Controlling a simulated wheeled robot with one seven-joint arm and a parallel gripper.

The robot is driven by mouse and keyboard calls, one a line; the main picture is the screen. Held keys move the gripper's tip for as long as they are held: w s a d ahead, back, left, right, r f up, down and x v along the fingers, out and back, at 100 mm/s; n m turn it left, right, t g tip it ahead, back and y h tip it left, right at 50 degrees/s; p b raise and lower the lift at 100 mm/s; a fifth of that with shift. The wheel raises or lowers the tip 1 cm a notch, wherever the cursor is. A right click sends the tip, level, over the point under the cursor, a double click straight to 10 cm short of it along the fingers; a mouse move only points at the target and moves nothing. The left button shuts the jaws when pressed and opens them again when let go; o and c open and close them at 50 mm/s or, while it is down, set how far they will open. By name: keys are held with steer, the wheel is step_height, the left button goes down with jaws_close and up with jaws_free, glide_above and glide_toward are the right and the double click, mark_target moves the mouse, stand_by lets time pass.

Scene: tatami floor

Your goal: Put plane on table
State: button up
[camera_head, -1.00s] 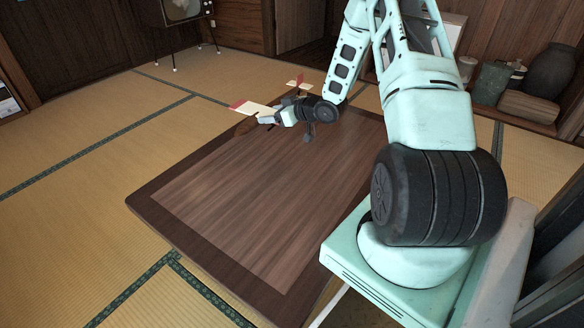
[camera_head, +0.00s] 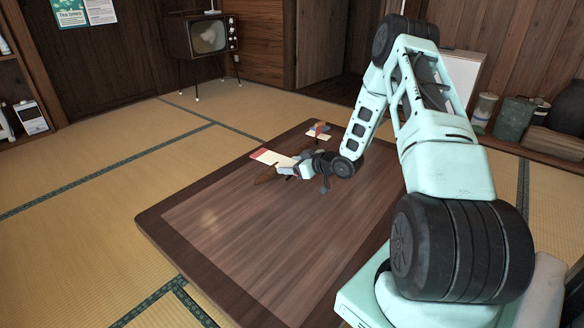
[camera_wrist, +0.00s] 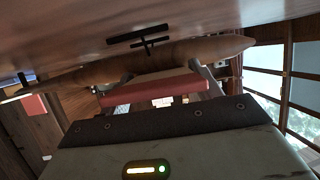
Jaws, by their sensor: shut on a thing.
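The plane has a cream wing with a red tip (camera_head: 272,158) and a small cream and red part (camera_head: 318,132) farther back. In the wrist view its brown body (camera_wrist: 195,50) runs across the top, close to the tabletop, with black parts on the table side. The low wooden table (camera_head: 240,235) fills the middle of the head view. My gripper (camera_head: 293,170) is shut on the plane over the table's far left part. Its fingers are partly hidden. I cannot tell if the plane touches the table.
The near and middle tabletop is bare. Tatami floor (camera_head: 85,190) lies open to the left. A television (camera_head: 204,38) on thin legs stands at the back. Jars and pots (camera_head: 515,118) stand at the right wall.

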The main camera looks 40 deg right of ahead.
steer(key=o, duration=1.1)
steer(key=shift+f, duration=0.1)
steer(key=shift+c, duration=0.2)
